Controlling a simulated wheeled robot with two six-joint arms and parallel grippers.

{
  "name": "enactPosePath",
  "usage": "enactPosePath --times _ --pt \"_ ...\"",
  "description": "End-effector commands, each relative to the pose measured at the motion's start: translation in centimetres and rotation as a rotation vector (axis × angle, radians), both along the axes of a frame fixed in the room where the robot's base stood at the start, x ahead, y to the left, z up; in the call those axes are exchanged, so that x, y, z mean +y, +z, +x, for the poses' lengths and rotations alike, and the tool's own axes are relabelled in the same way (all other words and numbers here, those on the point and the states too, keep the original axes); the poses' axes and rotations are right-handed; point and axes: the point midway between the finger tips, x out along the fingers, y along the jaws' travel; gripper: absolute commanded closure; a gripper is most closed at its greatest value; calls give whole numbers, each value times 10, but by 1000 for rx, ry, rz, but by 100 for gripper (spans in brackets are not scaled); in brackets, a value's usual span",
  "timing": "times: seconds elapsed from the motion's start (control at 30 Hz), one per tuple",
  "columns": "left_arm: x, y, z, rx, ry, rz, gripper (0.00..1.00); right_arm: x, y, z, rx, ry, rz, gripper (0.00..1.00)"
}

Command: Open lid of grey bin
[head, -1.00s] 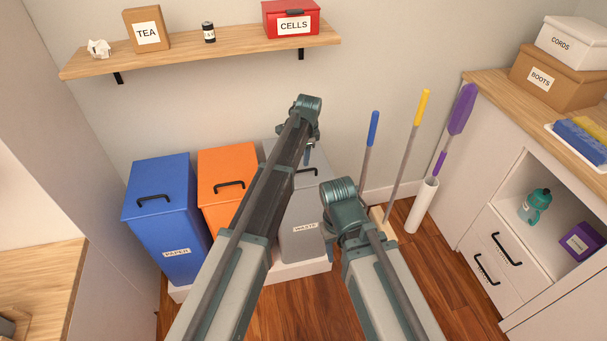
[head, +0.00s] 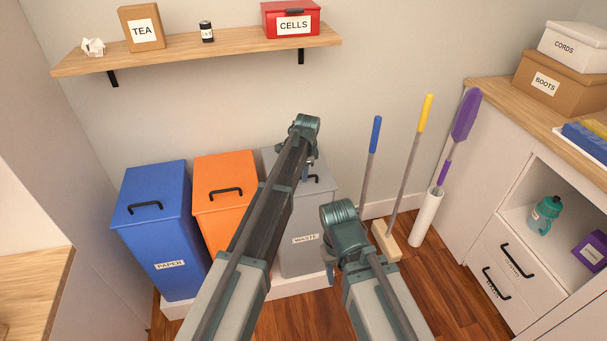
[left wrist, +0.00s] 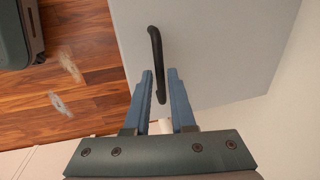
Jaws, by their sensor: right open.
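The grey bin (head: 303,262) with a WASTE label stands at the right end of the bin row, with its lid (head: 325,187) shut. My left arm hides part of the bin. Its black handle (head: 313,180) shows just beside my left gripper (head: 306,174), above the lid. In the left wrist view, the left gripper (left wrist: 160,74) is open, and the black handle (left wrist: 154,50) runs between its fingertips with visible gaps; contact cannot be told. My right gripper (head: 329,275) is low, in front of the bin's right side, mostly hidden by its own wrist.
A blue PAPER bin (head: 160,235) and an orange bin (head: 222,175) stand left of the grey bin. A shelf (head: 200,52) hangs above. A broom-like tool (head: 386,243) and a purple duster (head: 466,115) stand right, beside a white cabinet (head: 480,215).

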Motion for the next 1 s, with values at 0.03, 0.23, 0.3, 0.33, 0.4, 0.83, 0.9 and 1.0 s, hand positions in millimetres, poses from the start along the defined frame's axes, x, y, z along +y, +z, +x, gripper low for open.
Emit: enactPosePath --times 0.03,0.23,0.3,0.33,0.4,0.83,0.9,1.0 --pt "0 0 0 0 0 0 88 0 0 0 0 0 0 50" --pt "0 0 0 0 0 0 100 0 0 0 0 0 0 50" --pt "0 0 0 0 0 0 100 0 0 0 0 0 0 50" --pt "0 0 0 0 0 0 100 0 0 0 0 0 0 50" --pt "0 0 0 0 0 0 100 0 0 0 0 0 0 50" --pt "0 0 0 0 0 0 100 0 0 0 0 0 0 50" --pt "0 0 0 0 0 0 100 0 0 0 0 0 0 50" --pt "0 0 0 0 0 0 100 0 0 0 0 0 0 50"
